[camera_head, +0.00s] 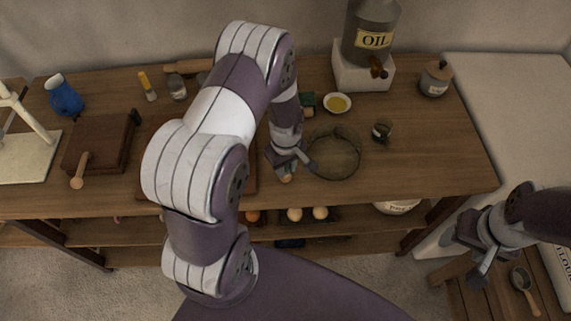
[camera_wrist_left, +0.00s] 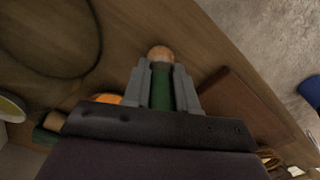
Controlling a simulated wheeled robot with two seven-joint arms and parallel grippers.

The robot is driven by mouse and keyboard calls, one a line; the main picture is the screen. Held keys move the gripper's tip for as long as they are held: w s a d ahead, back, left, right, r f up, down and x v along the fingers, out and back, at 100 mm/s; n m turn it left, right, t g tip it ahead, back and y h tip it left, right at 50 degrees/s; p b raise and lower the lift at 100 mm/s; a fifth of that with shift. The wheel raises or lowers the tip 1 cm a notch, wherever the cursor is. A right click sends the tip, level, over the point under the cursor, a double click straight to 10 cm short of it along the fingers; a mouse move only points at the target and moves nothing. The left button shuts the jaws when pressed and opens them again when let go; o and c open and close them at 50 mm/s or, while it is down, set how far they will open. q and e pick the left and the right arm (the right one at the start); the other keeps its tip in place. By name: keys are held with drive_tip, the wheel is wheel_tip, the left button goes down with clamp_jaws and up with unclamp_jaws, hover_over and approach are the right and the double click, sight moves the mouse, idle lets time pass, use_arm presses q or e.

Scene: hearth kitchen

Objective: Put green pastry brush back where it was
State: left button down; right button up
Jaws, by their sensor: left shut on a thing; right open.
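My left gripper (camera_head: 287,168) is shut on a green cylinder with a rounded wooden end, which I take to be the green pastry brush (camera_wrist_left: 160,88). It lies between the two grey fingers in the left wrist view, wooden end outward; the rest is hidden by the gripper. In the head view only the wooden tip (camera_head: 287,178) shows, low over the table's front part, left of a round sieve-like hoop. I cannot tell whether it touches the table. My right gripper (camera_head: 468,257) is open and empty, off the table's right front corner.
The hoop (camera_head: 358,160) lies right of my left gripper. Behind are a small green object (camera_head: 307,102), a yellow-filled bowl (camera_head: 338,103) and an oil container (camera_head: 372,40). A dark pot (camera_head: 382,131) stands right. A brown board (camera_wrist_left: 245,105) is near. The table's right front is clear.

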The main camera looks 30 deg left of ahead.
use_arm(q)
drive_tip(key=shift+s+a, duration=0.1)
drive_tip(key=shift+a, duration=0.05)
drive_tip(key=shift+a+f, duration=0.1)
drive_tip(key=shift+f, duration=0.1)
drive_tip(key=c, duration=0.9)
unclamp_jaws()
drive_tip(key=shift+r, duration=0.1)
drive_tip(key=shift+r, duration=0.25)
drive_tip(key=r, duration=0.4)
drive_tip(key=r+b, duration=0.1)
drive_tip(key=r, duration=0.6)
drive_tip(key=shift+s+d+r, duration=0.15)
drive_tip(key=shift+d+r, duration=0.1)
drive_tip(key=shift+r, duration=0.15)
drive_tip(key=s+d+r+m+t, duration=0.1)
drive_tip(key=s+d+r+m, duration=0.3)
drive_tip(key=s+m, duration=0.4)
drive_tip(key=d+m, duration=0.1)
drive_tip(key=m, duration=0.3)
drive_tip(key=shift+s+r, duration=0.15)
drive_tip(key=shift+s, duration=0.1)
